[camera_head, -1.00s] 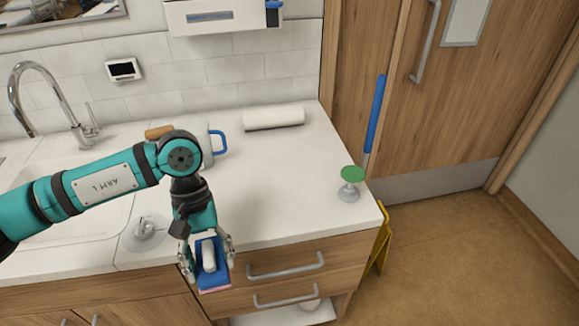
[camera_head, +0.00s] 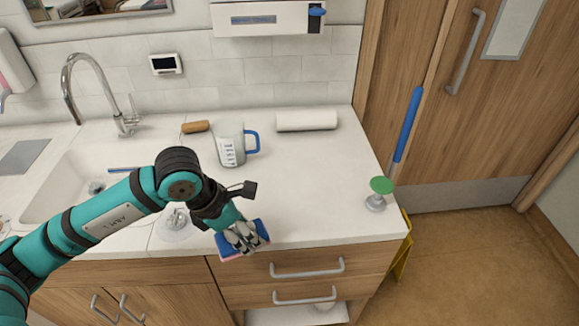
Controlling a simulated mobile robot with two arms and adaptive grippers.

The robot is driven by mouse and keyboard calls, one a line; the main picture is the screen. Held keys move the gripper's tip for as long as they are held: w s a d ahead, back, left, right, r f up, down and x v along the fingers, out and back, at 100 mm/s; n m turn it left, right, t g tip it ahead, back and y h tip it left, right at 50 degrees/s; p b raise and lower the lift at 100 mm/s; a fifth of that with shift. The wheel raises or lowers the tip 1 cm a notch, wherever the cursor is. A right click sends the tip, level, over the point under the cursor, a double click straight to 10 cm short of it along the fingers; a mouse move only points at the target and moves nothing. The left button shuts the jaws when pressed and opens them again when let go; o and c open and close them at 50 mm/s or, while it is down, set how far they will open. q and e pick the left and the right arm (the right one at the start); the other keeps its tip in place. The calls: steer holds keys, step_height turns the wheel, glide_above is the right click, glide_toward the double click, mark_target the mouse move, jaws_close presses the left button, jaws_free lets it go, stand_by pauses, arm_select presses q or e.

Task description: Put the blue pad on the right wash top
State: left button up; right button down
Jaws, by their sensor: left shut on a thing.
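My left gripper (camera_head: 242,236) is shut on the blue pad (camera_head: 262,230), a blue block with a pink underside. The fingers cover the pad's middle, with blue showing on both sides. The pad appears over the front edge of the white wash top (camera_head: 310,190) right of the sink; I cannot tell whether it touches the surface. My right gripper is not in view.
The sink (camera_head: 75,190) is left. Centre-right is clear.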

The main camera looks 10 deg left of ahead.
arm_select(q)
steer(key=shift+w+r, duration=0.1)
steer(key=shift+w, duration=0.25)
steer(key=p, duration=0.5)
glide_above(272, 198)
steer(key=a, duration=0.1)
steer(key=shift+s+f, duration=0.4)
steer(key=shift+f, duration=0.35)
step_height(272, 198, down, 3)
steer(key=shift+f+p, duration=0.1)
steer(key=shift+p, duration=0.95)
steer(key=shift+f, duration=0.2)
steer(key=shift+f, duration=0.1)
steer(key=shift+f+b, duration=0.15)
steer(key=shift+b, duration=0.15)
steer(key=o, duration=1)
